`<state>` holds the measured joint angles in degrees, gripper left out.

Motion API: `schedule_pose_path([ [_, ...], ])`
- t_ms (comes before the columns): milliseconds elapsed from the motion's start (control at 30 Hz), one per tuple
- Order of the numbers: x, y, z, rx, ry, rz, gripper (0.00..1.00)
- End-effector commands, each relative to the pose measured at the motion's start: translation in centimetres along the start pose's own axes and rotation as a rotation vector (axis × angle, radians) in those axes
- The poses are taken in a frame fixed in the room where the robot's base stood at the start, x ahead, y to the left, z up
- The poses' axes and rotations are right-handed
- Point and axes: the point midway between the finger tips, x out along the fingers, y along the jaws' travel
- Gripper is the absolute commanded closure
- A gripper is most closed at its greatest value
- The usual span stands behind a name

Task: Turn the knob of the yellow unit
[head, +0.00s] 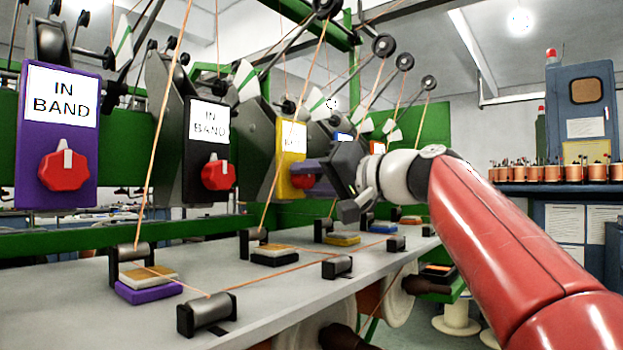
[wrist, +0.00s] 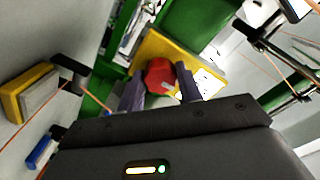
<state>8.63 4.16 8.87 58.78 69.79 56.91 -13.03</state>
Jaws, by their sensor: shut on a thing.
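The yellow unit (head: 291,150) stands third from the left in the row, with a white label partly hidden from the head view. It also shows in the wrist view (wrist: 190,62), with its red knob (wrist: 158,76) between my two fingers. In the head view the red knob (head: 302,181) is mostly covered by my gripper (head: 308,176), which reaches in from the right. My gripper is shut on the knob, with a finger on each side in the wrist view (wrist: 160,88).
A purple unit (head: 85,170) and a black unit (head: 212,125), each with a red knob and an "IN BAND" label, stand to the left. Thin copper-coloured wires run from overhead pulleys to rollers (head: 207,313) on the grey table (head: 270,300). A yellow block (head: 342,239) lies below.

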Motion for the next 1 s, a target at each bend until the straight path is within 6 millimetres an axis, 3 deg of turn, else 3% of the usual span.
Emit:
schedule_pose_path([
  [33,0.0,0.0,0.0,0.0,-0.001,0.0,0.62],
  [200,0.0,0.0,0.0,-0.001,0.0,0.0,0.43],
  [533,-0.5,0.1,0.0,-0.002,0.002,0.002,0.43],
  [1000,-7.3,0.2,0.1,-0.001,0.001,0.002,0.43],
])
